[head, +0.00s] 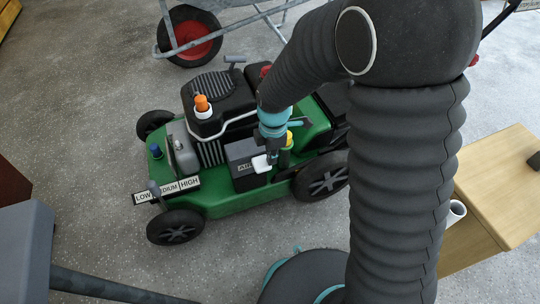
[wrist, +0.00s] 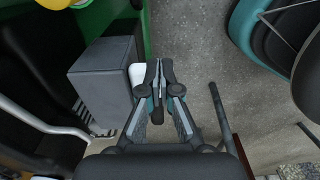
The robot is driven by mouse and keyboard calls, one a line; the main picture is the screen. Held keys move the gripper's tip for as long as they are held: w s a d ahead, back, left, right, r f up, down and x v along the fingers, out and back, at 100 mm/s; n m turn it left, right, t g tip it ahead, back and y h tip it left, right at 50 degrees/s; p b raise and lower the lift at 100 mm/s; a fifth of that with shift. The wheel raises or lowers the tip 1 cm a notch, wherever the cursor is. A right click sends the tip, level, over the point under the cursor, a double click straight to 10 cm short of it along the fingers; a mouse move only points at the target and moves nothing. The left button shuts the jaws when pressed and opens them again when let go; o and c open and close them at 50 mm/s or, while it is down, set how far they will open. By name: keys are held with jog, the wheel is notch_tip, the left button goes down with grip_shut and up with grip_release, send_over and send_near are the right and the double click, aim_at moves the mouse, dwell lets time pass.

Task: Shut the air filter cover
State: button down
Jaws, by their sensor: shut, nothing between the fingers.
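The air filter box (head: 243,155) is a dark grey block on the near side of the green machine, with a label starting "AIR" on its face. In the wrist view the grey box (wrist: 104,84) stands left of my fingers. A small white piece (head: 261,164) is at its right edge; it also shows in the wrist view (wrist: 137,75), just left of the fingertips. My gripper (head: 272,158) is shut and empty beside the white piece; in the wrist view the closed fingertips (wrist: 160,70) point up. I cannot tell whether they touch it, or how far the cover stands open.
The green machine (head: 225,203) has a black engine, an orange cap (head: 201,103) and a "LOW MEDIUM HIGH" lever plate (head: 167,190). A wheelbarrow (head: 190,38) is behind, a wooden cabinet (head: 497,195) at right.

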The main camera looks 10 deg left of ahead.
jog(key=shift+r, duration=0.1)
jog(key=w+d+r+p, duration=0.3)
jog(key=d+r, duration=0.3)
jog(key=r, duration=0.5)
jog(key=shift+d+p, duration=0.15)
jog(key=shift+p, duration=0.25)
jog(key=shift+w, duration=0.1)
